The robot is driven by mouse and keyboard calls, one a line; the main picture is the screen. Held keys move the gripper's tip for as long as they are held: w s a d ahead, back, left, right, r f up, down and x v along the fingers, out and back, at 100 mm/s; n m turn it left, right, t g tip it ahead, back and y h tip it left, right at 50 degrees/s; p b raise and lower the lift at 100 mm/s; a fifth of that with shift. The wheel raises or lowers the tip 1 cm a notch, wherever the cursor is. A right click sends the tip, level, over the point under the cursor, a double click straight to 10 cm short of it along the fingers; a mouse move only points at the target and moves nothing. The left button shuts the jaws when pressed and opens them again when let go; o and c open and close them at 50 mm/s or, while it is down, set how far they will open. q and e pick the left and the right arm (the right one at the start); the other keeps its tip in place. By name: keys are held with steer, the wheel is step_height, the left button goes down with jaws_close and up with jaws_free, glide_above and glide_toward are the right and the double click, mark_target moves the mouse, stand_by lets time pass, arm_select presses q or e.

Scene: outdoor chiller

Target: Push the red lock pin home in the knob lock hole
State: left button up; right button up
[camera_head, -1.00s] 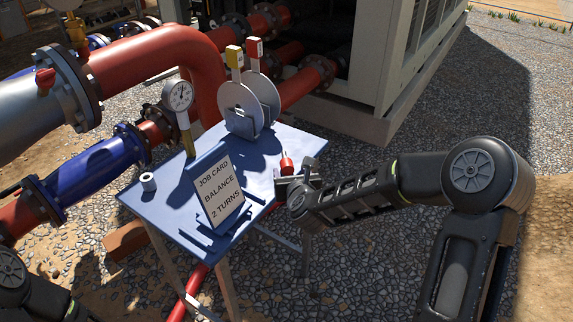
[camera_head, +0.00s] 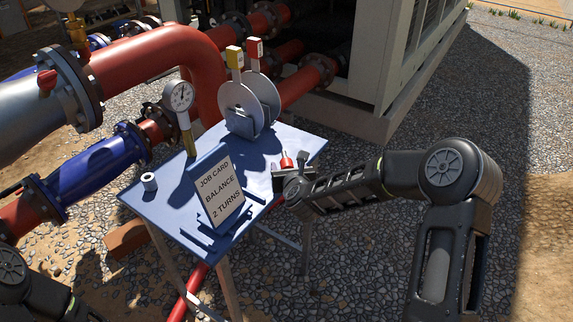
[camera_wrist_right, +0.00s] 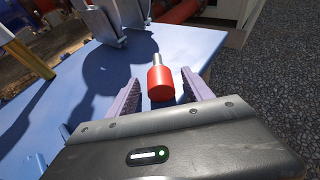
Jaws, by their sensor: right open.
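The red lock pin (camera_head: 287,162) is on the blue table near its right edge. In the right wrist view the red lock pin (camera_wrist_right: 161,84) shows a red body and a pale metal tip pointing away from me. My right gripper (camera_head: 281,172) is at the table's right edge. In the right wrist view its open fingers (camera_wrist_right: 163,97) stand on either side of the pin's near end, with gaps showing. I cannot make out a knob or its lock hole. My left arm shows at the lower left; its gripper is out of frame.
Red pipes (camera_head: 150,58) and a blue pipe section (camera_head: 95,168) lie left. Gravel is open to the right.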

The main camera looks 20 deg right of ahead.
jaws_close()
stand_by(0.5)
step_height(320, 180, up, 10)
steer(key=shift+r, duration=0.1)
stand_by(0.5)
stand_by(0.5)
steer(key=c, duration=0.7)
jaws_free()
steer(key=shift+c, duration=0.2)
jaws_close()
